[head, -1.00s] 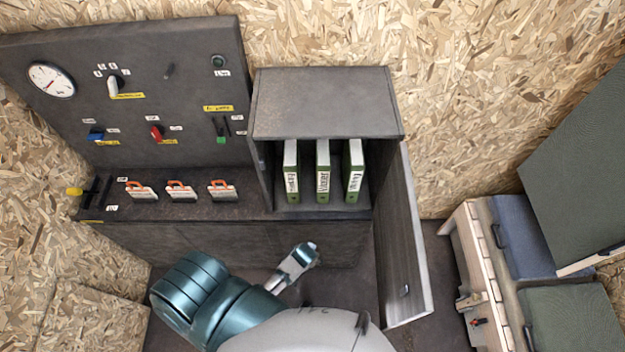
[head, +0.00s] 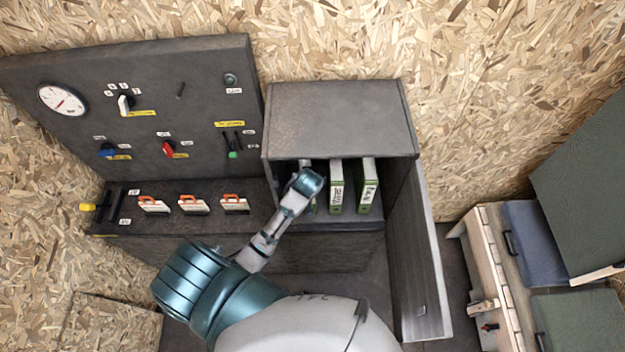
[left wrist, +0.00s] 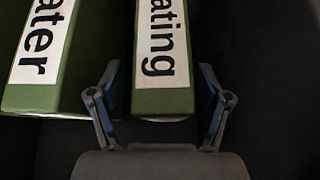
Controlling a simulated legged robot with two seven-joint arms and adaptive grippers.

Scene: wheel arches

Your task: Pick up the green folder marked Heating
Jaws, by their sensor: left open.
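The green Heating folder (left wrist: 162,98) has a white label ending in "ating" and sits between the spread fingers of my left gripper (left wrist: 160,88) in the left wrist view. The gripper is open, with one finger on each side of the spine; contact cannot be told. In the head view, my left gripper (head: 307,182) reaches into the cabinet and hides most of the leftmost folder. A second green folder (left wrist: 45,60), its label ending in "ater", stands close beside the left finger in the left wrist view. My right gripper is not in view.
The dark cabinet (head: 340,112) has its door (head: 423,262) open on the right. Two green folders, the middle one (head: 336,188) and the right one (head: 367,188), stand inside. A control panel (head: 150,75) and several orange-handled items are left. Drawers (head: 493,265) stand right.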

